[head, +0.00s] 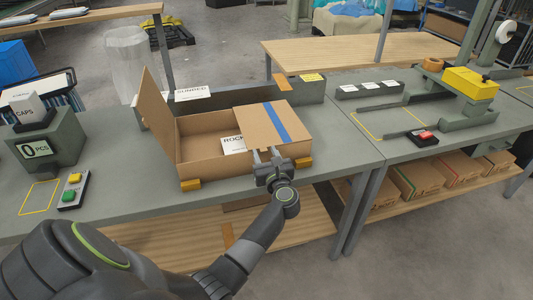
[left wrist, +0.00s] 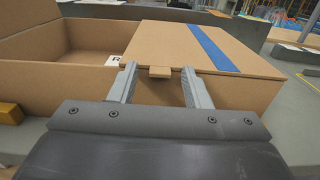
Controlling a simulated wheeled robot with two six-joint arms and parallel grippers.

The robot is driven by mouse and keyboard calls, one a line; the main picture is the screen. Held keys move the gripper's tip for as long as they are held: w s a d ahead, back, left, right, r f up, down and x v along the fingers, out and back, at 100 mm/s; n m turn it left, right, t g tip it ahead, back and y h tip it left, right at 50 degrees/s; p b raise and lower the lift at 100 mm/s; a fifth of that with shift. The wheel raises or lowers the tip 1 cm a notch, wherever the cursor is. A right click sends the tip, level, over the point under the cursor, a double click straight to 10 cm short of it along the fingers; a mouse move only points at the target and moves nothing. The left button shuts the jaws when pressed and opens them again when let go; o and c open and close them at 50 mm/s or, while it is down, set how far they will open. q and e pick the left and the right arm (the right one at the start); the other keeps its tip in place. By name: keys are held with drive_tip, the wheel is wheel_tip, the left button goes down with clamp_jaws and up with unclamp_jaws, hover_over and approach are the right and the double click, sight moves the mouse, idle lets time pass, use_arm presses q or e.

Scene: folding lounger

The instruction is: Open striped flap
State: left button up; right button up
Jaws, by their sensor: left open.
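A cardboard box (head: 200,165) sits on the grey workbench. Its right flap, with a blue stripe (head: 277,122), lies flat over the right part of the box. Its left flap (head: 155,115) stands up, tilted outward. My left gripper (head: 266,154) is at the front edge of the striped flap. In the left wrist view its two open fingers (left wrist: 159,85) are on either side of a small cardboard tab (left wrist: 160,72) at the edge of the striped flap (left wrist: 205,48). I cannot tell whether they touch it. My right gripper is not in view.
A white printed item (head: 232,145) lies inside the box, partly under the flap. Yellow blocks (head: 191,184) stand at the box's front corners. A scale with a display (head: 40,148) and a button box (head: 73,190) are on the left. A yellow-topped machine (head: 468,84) is on the right.

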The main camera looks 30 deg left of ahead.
use_arm(q)
clamp_jaws()
